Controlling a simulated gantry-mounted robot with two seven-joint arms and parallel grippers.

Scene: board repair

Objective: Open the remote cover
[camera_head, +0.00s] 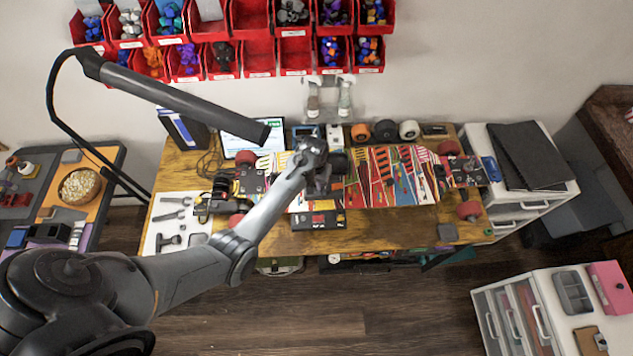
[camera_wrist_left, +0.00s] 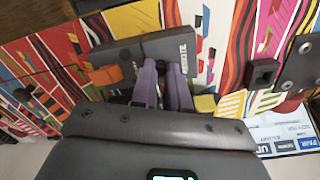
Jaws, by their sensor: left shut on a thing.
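The remote (camera_wrist_left: 182,48) is a dark grey slab with white lettering, lying over the colourful patterned board in the left wrist view. An orange piece (camera_wrist_left: 104,77) shows at its left end. My left gripper (camera_wrist_left: 164,72) has its two purple fingers close together at the remote's near edge, shut on part of it. The fingers hide the gripped spot, so I cannot tell cover from body there. In the head view my left gripper (camera_head: 318,186) is over the board, left of its middle, and the arm hides much of the remote. My right gripper is not in view.
The patterned skateboard (camera_head: 400,180) with wheels lies across the wooden table (camera_head: 390,232). A black device (camera_head: 318,220) lies in front of it. A tool mat (camera_head: 162,212) is at the left, loose wheels (camera_head: 385,130) behind. A lamp arm (camera_head: 180,98) hangs above the back left.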

